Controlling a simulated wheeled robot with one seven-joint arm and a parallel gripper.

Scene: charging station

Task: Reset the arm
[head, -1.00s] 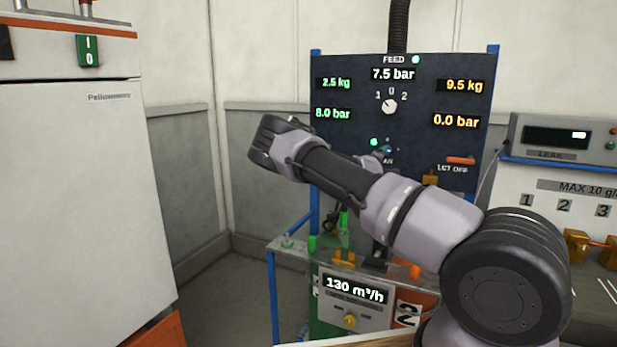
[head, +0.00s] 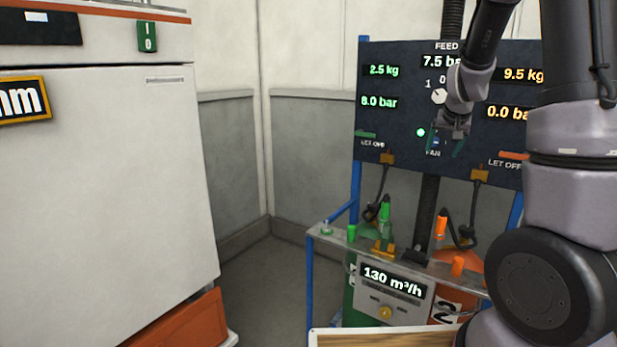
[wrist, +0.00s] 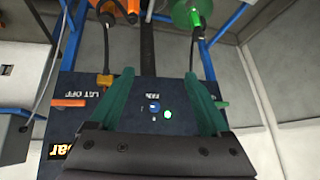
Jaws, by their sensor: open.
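My arm rises at the right of the head view and bends over at the top. Its end hangs down in front of the dark control panel (head: 385,100). My gripper (head: 446,150) is small there, around the FAN label. In the wrist view my gripper (wrist: 160,85) has two green fingers spread wide with nothing between them. The panel shows past them, upside down, with a small blue FAN switch (wrist: 154,106) and a lit green lamp (wrist: 168,114) in the gap. I cannot tell whether the fingers touch the panel.
A white cabinet (head: 110,190) fills the left. Below the panel stand a green hose fitting (head: 385,210), an orange one (head: 441,226) and a 130 m³/h meter box (head: 393,289). Bare floor (head: 262,290) lies between cabinet and blue frame. A wooden board edge (head: 385,338) shows at bottom.

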